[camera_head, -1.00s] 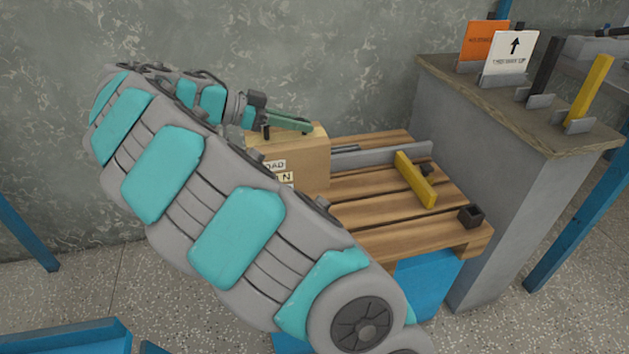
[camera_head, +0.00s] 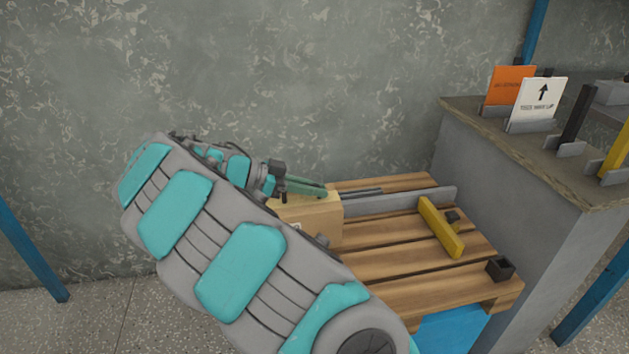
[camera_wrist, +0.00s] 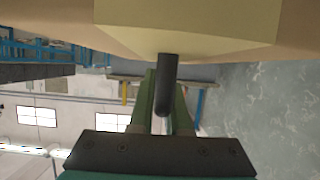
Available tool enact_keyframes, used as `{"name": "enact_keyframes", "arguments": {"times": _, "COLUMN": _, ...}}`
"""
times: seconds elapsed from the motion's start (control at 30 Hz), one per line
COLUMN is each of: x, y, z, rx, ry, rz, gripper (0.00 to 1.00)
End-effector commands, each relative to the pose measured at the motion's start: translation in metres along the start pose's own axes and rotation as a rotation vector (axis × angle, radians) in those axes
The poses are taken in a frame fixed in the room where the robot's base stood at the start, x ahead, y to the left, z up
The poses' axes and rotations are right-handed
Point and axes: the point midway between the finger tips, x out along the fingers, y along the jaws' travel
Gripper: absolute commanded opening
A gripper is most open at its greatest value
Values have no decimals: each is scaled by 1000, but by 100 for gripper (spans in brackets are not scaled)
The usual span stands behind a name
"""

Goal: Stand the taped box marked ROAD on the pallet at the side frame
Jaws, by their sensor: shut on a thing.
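The cardboard box (camera_head: 325,225) is at the left side of the wooden pallet (camera_head: 385,250) in the head view. Its marked face is mostly hidden behind my arm. My gripper (camera_head: 312,190) reaches over the box top from the left, with its green fingers shut. In the wrist view the fingers (camera_wrist: 163,105) are at a dark rod (camera_wrist: 167,80) beside the box (camera_wrist: 185,25), which fills the top. I cannot tell whether the box touches the pallet. A grey rail (camera_head: 400,201) and a yellow bar (camera_head: 440,228) stand on the pallet.
A small black block (camera_head: 500,268) sits at the pallet's right corner. A grey counter (camera_head: 500,185) right of the pallet carries an orange sign (camera_head: 508,88) and a white arrow sign (camera_head: 538,104). A wall (camera_head: 300,80) is behind. Pallet boards between box and yellow bar are clear.

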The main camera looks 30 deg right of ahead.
Motion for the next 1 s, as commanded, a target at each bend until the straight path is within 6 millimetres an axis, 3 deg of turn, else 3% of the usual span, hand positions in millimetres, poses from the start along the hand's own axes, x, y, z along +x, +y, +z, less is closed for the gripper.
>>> {"name": "enact_keyframes", "arguments": {"times": 0.23, "x": 10, "y": 0, "z": 23, "rx": -1, "ry": 3, "rz": 1, "gripper": 0}}
{"name": "enact_keyframes", "arguments": {"times": 0.57, "x": 11, "y": 0, "z": 25, "rx": 1, "ry": 2, "rz": 0, "gripper": 0}}
{"name": "enact_keyframes", "arguments": {"times": 0.6, "x": 11, "y": 0, "z": 27, "rx": 1, "ry": 0, "rz": 1, "gripper": 16}}
{"name": "enact_keyframes", "arguments": {"times": 0.8, "x": 11, "y": 0, "z": 26, "rx": 0, "ry": 0, "rz": 1, "gripper": 38}}
{"name": "enact_keyframes", "arguments": {"times": 0.87, "x": 11, "y": 0, "z": 26, "rx": 0, "ry": 0, "rz": 1, "gripper": 45}}
{"name": "enact_keyframes", "arguments": {"times": 1.0, "x": 11, "y": 0, "z": 26, "rx": 0, "ry": 0, "rz": 1, "gripper": 45}}
